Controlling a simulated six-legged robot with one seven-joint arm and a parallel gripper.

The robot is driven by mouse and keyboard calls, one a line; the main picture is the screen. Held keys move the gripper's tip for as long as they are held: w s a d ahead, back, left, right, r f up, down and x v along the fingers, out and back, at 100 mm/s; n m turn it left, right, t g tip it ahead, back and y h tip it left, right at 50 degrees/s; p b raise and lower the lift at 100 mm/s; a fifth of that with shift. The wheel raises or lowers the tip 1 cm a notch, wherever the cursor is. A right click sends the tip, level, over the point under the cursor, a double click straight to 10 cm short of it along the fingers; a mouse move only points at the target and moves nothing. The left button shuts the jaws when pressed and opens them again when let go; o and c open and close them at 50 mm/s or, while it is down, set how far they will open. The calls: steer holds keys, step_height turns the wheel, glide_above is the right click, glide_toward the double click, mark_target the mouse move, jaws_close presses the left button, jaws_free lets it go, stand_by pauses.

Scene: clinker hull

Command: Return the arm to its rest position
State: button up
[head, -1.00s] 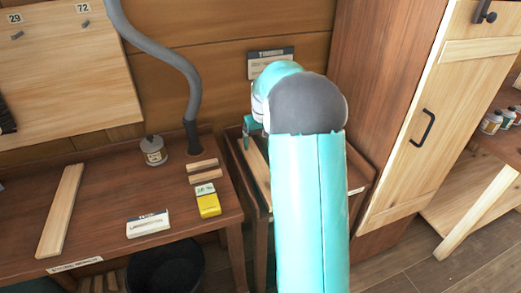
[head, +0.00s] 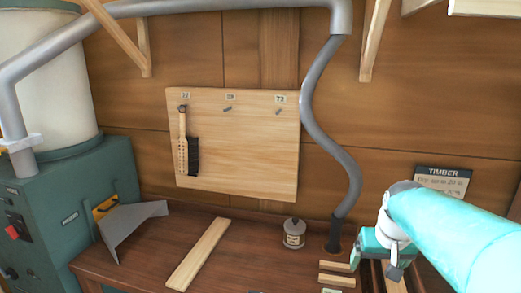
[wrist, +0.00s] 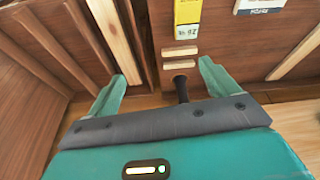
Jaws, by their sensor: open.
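My arm (head: 460,225) is teal and reaches in from the lower right of the head view. My gripper (wrist: 160,78) shows its two teal fingers spread wide in the wrist view, open with nothing held between them. In the head view its teal body is at the lower right, beside the hose and in front of the wall below the timber sign; its fingertips are hard to make out there. Two small wood blocks (wrist: 176,58) and a yellow box (wrist: 187,14) lie beyond the fingers, apart from them.
The bench (head: 255,262) carries a pale plank (head: 198,255) and a lidded tin (head: 294,233). A grey hose (head: 325,125) comes down near my gripper. A pegboard (head: 240,150) with a brush (head: 187,145) hangs behind. A green machine (head: 75,210) stands left. Boards (wrist: 115,38) stand left in the wrist view.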

steer(key=s+a+t, duration=0.1)
steer(key=s+a, duration=0.4)
steer(key=s, duration=0.3)
steer(key=s+a+n+t, duration=0.1)
steer(key=s+a, duration=0.4)
steer(key=s, duration=0.3)
steer(key=shift+s+a+f+y, duration=0.15)
steer(key=shift+s+a+y, duration=0.15)
steer(key=shift+s+a, duration=0.1)
